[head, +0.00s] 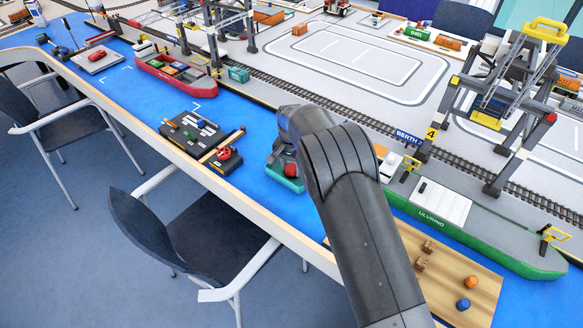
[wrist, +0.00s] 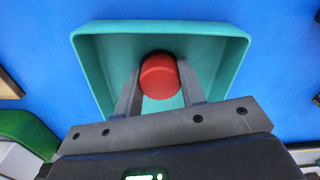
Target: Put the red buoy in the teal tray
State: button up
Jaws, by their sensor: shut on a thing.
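The red buoy (wrist: 159,77) is between the two fingers of my gripper (wrist: 158,85) in the wrist view. My gripper is shut on it. The buoy is over or inside the teal tray (wrist: 228,40), within its rim in the picture; I cannot tell whether it touches the tray floor. In the head view the buoy (head: 291,170) shows as a small red patch beside my gripper, and part of the teal tray (head: 289,184) shows beneath it. My arm hides the rest of the tray there.
A green ship (head: 480,235) is at the right. A wooden board (head: 480,274) with an orange and a blue buoy is nearer. A red ship (head: 176,75) is farther back.

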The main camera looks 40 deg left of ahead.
aim_at(292, 166)
jog(key=shift+f, duration=0.15)
jog(key=o, duration=1)
notch_tip(292, 166, up, 12)
jog(key=shift+r, duration=0.15)
